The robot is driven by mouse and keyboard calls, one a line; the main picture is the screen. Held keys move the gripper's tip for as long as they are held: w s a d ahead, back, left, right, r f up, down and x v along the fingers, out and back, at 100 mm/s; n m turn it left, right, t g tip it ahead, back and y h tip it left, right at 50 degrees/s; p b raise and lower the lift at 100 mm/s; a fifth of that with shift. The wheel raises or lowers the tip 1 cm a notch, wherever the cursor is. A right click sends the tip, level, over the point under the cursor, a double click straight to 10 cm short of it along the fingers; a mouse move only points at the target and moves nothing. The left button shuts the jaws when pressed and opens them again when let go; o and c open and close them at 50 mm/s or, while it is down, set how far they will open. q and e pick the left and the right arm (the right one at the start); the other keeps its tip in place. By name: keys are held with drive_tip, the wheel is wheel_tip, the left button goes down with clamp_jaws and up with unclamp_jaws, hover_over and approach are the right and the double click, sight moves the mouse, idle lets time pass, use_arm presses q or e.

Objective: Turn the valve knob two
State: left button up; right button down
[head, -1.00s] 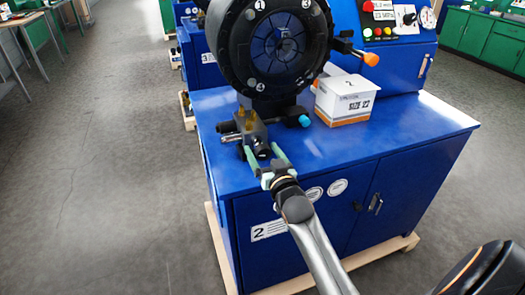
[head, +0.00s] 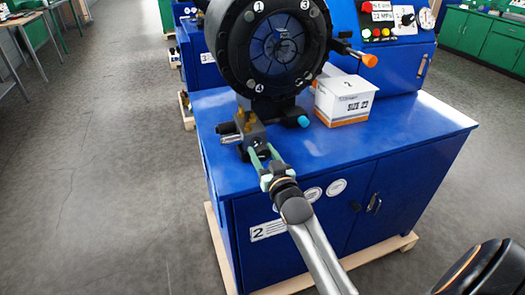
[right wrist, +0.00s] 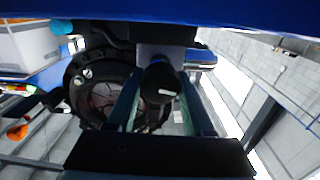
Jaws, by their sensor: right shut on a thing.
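The valve block (head: 254,131) stands on the front left of the blue machine top, below the large black crimper head (head: 272,50). Its dark round knob (right wrist: 160,84) shows in the right wrist view with a pale mark on its face. My right gripper (head: 264,155) reaches in from the front, its two green fingers one on each side of the knob, shut on it. The fingers partly hide the knob in the head view. In the right wrist view the right gripper (right wrist: 160,100) also has the knob between its fingers. My left gripper is not in view.
A white and orange box (head: 344,100) labelled size 22 stands right of the valve. A cyan-tipped fitting (head: 303,121) and an orange-tipped handle (head: 368,60) are nearby. The blue cabinet (head: 300,230) is labelled 2. The top's front right is clear.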

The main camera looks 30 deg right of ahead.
drive_tip(key=n, duration=0.1)
drive_tip(key=n+p, duration=0.1)
drive_tip(key=shift+r+n+p, duration=0.25)
drive_tip(key=shift+n+p, duration=0.05)
drive_tip(key=shift+n, duration=0.1)
drive_tip(key=shift+f+n, duration=0.2)
drive_tip(key=shift+n, duration=0.5)
drive_tip(key=shift+c, duration=1.4)
unclamp_jaws()
drive_tip(key=shift+s, duration=0.1)
